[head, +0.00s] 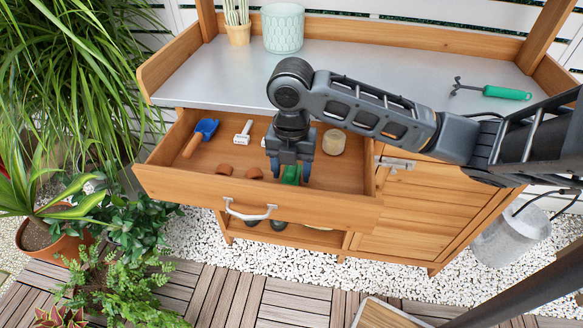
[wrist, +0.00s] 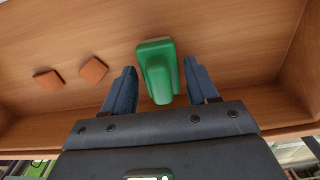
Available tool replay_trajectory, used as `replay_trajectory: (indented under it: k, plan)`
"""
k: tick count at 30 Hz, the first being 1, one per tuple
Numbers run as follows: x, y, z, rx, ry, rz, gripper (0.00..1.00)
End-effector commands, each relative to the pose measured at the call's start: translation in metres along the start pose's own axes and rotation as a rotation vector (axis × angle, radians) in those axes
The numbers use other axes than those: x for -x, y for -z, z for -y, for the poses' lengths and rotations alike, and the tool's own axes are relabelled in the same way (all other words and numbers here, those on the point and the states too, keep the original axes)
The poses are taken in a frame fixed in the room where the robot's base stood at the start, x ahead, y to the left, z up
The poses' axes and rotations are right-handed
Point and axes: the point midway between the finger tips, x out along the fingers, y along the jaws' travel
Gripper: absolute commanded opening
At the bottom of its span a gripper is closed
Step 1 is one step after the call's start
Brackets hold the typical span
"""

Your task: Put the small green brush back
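The small green brush (head: 291,174) lies in the open drawer (head: 265,203) of the wooden potting bench, near the drawer's front wall. In the wrist view the brush (wrist: 157,72) is between my two blue fingers, with a visible gap on each side. My gripper (head: 290,176) points down into the drawer and is open around the brush. In the wrist view my gripper (wrist: 158,88) does not appear to touch it. The brush's underside is hidden.
The drawer also holds a blue trowel (head: 201,137), a white tool (head: 243,133), a pale jar (head: 334,142) and terracotta pieces (head: 254,173). A green-handled hand rake (head: 490,91) and a pale patterned pot (head: 283,27) are on the metal worktop (head: 225,66).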

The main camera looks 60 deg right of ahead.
Motion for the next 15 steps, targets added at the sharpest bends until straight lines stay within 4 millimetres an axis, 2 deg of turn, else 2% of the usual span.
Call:
replay_trajectory:
  k: [3, 10, 15]
  plan:
    - [0.0, 0.0, 0.0, 0.0, 0.0, 0.0, 0.67]
    - [0.001, 0.0, 0.0, 0.0, 0.0, 0.0, 0.67]
    - [0.015, 0.0, -0.001, 0.001, -0.002, 0.002, 0.67]
